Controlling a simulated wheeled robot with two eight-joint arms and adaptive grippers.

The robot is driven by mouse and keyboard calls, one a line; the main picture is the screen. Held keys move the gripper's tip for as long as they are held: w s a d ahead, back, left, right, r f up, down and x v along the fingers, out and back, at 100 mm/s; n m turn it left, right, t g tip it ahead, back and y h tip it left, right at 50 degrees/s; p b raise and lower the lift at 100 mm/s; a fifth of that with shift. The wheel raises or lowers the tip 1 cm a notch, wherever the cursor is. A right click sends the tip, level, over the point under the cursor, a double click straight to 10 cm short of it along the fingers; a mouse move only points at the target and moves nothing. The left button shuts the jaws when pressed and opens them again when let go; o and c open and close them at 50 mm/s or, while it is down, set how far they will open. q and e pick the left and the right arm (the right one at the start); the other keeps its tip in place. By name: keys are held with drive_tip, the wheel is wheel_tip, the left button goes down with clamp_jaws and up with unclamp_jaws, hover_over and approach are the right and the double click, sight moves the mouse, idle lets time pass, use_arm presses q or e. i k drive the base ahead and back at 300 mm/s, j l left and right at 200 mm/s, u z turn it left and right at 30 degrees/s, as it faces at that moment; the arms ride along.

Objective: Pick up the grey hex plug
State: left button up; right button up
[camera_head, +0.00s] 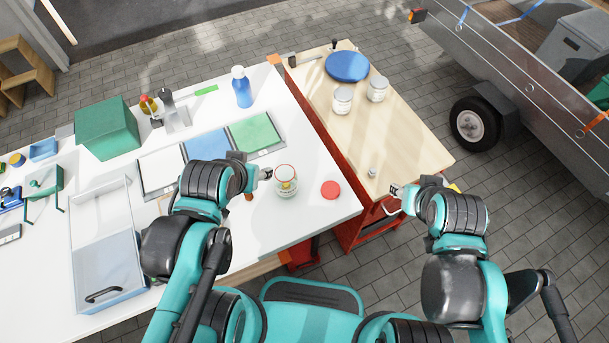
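A small grey piece, which looks like the hex plug (372,172), stands on the light wooden workbench top (410,135) near its front edge. My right gripper (391,199) is just in front of it and to its right, apart from it. Its fingers look spread, with nothing seen between them. My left gripper (262,174) is over the white table, just left of an open glass jar (286,182). Its fingers are too small to tell whether they are open or shut.
A red lid (330,190) lies right of the jar. Two lidded jars (343,100) (378,89) and a blue disc (347,66) stand farther back on the workbench. A blue bottle (241,87) stands on the white table (320,165). The workbench middle is clear.

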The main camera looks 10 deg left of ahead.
sight(372, 173)
drive_tip(key=i+l+u, duration=0.2)
drive_tip(key=l+u, duration=0.2)
drive_tip(key=l, duration=0.25)
drive_tip(key=l+u, duration=0.35)
drive_tip(key=l, duration=0.35)
drive_tip(key=l+u, duration=0.4)
drive_tip(key=l, duration=0.3)
drive_tip(key=i+l, duration=0.05)
